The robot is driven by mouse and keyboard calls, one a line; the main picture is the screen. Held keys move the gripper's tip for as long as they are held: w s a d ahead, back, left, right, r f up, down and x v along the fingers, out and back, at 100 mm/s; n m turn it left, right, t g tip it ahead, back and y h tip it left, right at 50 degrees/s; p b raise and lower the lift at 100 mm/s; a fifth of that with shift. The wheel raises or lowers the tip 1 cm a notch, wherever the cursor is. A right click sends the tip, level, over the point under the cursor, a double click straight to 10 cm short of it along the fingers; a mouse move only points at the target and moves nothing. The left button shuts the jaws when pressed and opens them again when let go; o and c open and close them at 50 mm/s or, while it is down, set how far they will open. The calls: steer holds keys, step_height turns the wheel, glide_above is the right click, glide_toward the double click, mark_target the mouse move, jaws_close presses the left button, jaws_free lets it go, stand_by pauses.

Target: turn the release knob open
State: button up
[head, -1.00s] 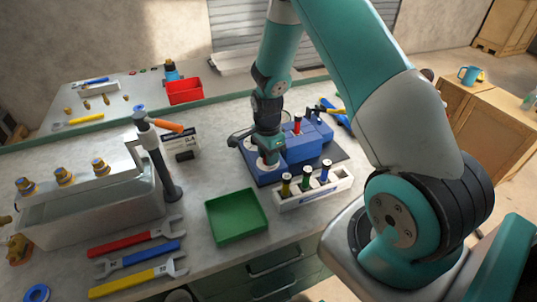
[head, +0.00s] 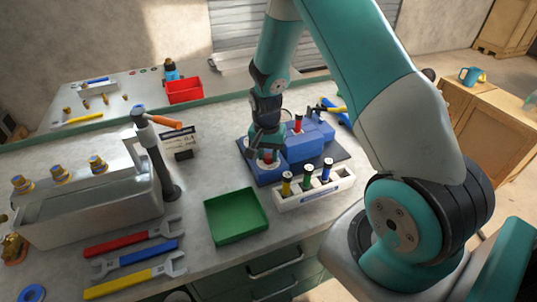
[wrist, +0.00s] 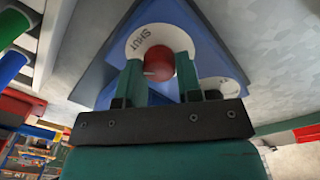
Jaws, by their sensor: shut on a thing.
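The red release knob (wrist: 160,63) stands between the two green fingers of my gripper (wrist: 160,68) in the wrist view. My gripper is shut on it. The knob sits on a white round plate (wrist: 140,38) that reads "SHUT" on its upper left part. In the head view my gripper (head: 266,153) points down at the left end of the blue unit (head: 304,146) and hides most of the knob. The knob's turn angle cannot be read.
A white rack (head: 316,193) with yellow, green and blue-topped pieces stands just in front. A green tray (head: 236,216) lies to its left. A post with an orange handle (head: 164,123) rises further left. Wrenches (head: 136,262) lie at the front left.

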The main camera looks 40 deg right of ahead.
mark_target(266, 156)
steer(key=n, duration=0.4)
steer(key=shift+n+b, duration=0.3)
steer(key=shift+n, duration=2.3)
steer(key=shift+w, duration=0.1)
steer(key=o, duration=0.9)
steer(key=shift+a, duration=0.1)
steer(key=shift+o, duration=0.2)
steer(key=shift+r, duration=0.15)
step_height(266, 156, up, 17)
steer(key=b, duration=0.2)
steer(key=shift+a, duration=0.3)
steer(key=shift+r, duration=0.1)
